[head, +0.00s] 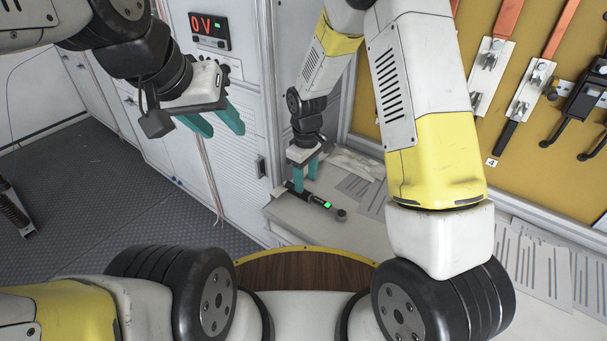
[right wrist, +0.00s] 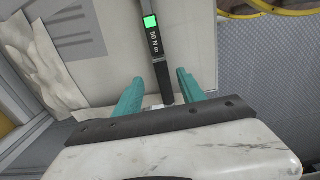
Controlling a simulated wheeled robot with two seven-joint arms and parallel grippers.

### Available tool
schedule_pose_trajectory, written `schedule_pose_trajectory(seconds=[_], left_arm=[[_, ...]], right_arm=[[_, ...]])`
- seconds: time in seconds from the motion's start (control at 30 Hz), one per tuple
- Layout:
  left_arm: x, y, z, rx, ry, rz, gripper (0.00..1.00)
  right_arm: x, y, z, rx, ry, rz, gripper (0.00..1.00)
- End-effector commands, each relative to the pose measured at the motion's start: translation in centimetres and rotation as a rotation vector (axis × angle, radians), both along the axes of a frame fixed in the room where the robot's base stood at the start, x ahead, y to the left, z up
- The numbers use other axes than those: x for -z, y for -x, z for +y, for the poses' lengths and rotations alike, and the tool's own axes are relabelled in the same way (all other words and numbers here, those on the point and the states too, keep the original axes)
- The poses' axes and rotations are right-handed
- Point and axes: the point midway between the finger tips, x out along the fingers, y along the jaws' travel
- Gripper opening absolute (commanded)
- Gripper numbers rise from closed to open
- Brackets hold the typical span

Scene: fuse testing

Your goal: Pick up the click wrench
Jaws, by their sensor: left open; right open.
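The click wrench (head: 318,201) lies on the grey worktop. It has a black handle, a green-lit display and a round head, which points right in the head view. My right gripper (head: 305,184) is over the handle end, fingers pointing down. In the right wrist view the wrench (right wrist: 154,42) shows its "50 N m" label, and its black handle runs between the two open teal fingers of my right gripper (right wrist: 160,77), with a gap on each side. My left gripper (head: 227,132) is open and empty in the air at the left, away from the wrench.
Papers (head: 362,190) and a crumpled pale sheet (head: 352,164) lie on the worktop beside the wrench. A white cabinet (head: 240,155) with a "0 V" display (head: 209,30) stands behind. A yellow tool board (head: 540,150) is at the right.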

Motion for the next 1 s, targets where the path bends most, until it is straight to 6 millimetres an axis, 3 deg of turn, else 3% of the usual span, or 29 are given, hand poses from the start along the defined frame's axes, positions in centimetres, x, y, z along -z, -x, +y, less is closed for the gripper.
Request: schedule_pose_trajectory(seconds=[0.3, 0.57, 0.8, 1.0], left_arm=[[0.0, 0.0, 0.0, 0.0, 0.0, 0.0, 0.43], [0.0, 0.0, 0.0, 0.0, 0.0, 0.0, 0.43], [0.0, 0.0, 0.0, 0.0, 0.0, 0.0, 0.43], [0.0, 0.0, 0.0, 0.0, 0.0, 0.0, 0.43]], right_arm=[[4.2, 0.4, 0.1, 0.001, 0.0, 0.0, 0.47], [4.4, 0.3, 0.1, 0.002, -0.001, -0.002, 0.47], [4.4, 0.3, 0.1, 0.002, -0.001, -0.002, 0.02], [4.4, 0.3, 0.1, 0.002, -0.001, -0.002, 0.0]])
